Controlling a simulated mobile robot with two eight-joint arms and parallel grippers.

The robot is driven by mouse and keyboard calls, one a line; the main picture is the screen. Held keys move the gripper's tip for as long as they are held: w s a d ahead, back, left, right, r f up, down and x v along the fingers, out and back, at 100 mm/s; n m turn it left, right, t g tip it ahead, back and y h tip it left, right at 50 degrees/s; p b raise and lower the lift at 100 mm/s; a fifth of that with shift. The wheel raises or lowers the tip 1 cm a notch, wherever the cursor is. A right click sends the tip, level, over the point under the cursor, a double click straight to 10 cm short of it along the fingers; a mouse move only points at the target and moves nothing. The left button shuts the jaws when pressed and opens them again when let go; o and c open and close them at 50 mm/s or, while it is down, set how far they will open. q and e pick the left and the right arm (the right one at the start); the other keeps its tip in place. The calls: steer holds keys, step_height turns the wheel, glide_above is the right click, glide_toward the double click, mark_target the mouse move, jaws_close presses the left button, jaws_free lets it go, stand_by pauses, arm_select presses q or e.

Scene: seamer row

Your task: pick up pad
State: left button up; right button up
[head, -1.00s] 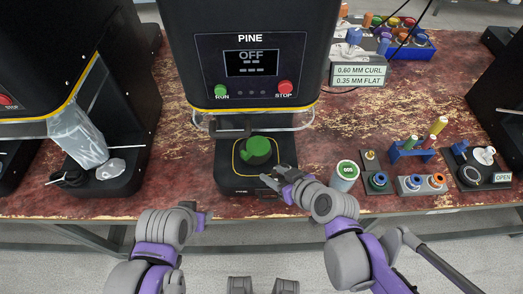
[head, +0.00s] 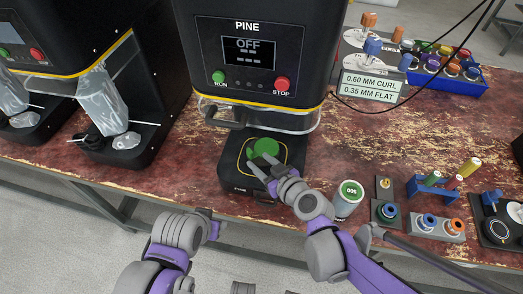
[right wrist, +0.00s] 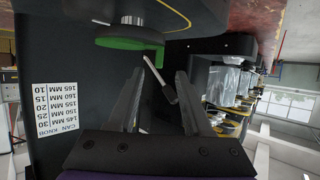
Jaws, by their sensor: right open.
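The pad, a round green-topped disc (head: 265,149), sits on the dark base of the PINE machine (head: 248,45), inside a yellow outline. It also shows in the right wrist view, which is upside down, as a green and dark disc (right wrist: 130,40) on a short metal post. My right gripper (head: 262,165) is open and empty, its fingertips at the pad's near edge. In the right wrist view its two fingers (right wrist: 158,95) are spread, with the pad beyond the tips and left of centre; contact is not visible. My left gripper (head: 212,224) hangs in front of the table edge; its fingers are unclear.
The machine's head and clear guard (head: 285,122) overhang behind the pad. A green-lidded can (head: 347,198) stands just right of the base, with small tooling blocks (head: 430,224) beyond. A similar machine (head: 95,70) stands at left. Bare table lies between the machines.

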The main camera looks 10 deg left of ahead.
mark_target(252, 154)
steer(key=shift+x, duration=3.6)
steer(key=shift+w, duration=0.1)
steer(key=shift+c, duration=0.3)
jaws_close()
steer(key=shift+r, duration=0.1)
